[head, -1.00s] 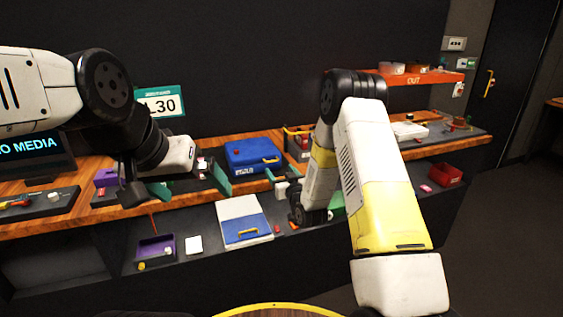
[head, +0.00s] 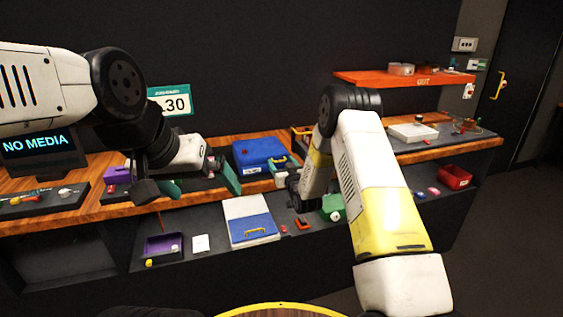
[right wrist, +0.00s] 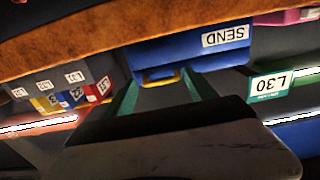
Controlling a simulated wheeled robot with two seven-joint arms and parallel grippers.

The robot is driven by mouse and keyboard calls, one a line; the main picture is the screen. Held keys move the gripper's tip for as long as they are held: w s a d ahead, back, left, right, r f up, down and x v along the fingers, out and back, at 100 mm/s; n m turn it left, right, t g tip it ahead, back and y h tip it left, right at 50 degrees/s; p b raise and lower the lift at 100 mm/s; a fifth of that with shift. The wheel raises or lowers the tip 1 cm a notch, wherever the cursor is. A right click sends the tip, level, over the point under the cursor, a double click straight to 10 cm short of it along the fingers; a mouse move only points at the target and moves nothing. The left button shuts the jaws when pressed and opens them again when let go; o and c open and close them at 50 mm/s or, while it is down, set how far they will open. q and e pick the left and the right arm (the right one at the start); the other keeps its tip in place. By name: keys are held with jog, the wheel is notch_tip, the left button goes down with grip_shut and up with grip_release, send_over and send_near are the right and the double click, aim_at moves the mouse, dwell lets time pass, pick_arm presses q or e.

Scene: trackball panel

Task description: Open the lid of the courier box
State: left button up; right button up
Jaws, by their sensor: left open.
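The courier box is probably the blue box (head: 262,151) on the wooden counter, with a yellow handle on its front; its lid looks shut. In the right wrist view the blue box (right wrist: 195,48) shows upside down, with a SEND label and the yellow handle (right wrist: 160,75). My right gripper (right wrist: 160,79) is open, its green fingers apart on either side of the handle; I cannot tell whether they touch it. In the head view my right gripper is small and partly hidden at the box's front. My left gripper (head: 201,185) is open and empty, left of the box.
A white and blue case (head: 250,220) with a yellow handle lies on the lower shelf, beside a purple tray (head: 163,246). A green item (head: 332,208) is near my right forearm. An orange OUT shelf (head: 400,78) and a red bin (head: 455,177) are at right.

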grip_shut()
jog(key=r+g, duration=0.1)
jog(key=r, duration=0.1)
jog(key=w+r+g, duration=0.1)
jog(key=r, duration=0.1)
jog(key=r+g+h, duration=0.1)
jog(key=r, duration=0.2)
jog(key=shift+w+a, duration=0.1)
jog(key=shift+w, duration=0.15)
jog(key=w+a+r, duration=0.2)
jog(key=w+r, duration=0.4)
jog(key=r, duration=0.3)
jog(key=shift+a+r, duration=0.15)
jog(key=shift+r, duration=0.05)
jog(key=shift+w, duration=0.1)
jog(key=shift+c, duration=0.2)
grip_release()
jog(key=shift+o, duration=0.9)
jog(key=shift+f, duration=0.1)
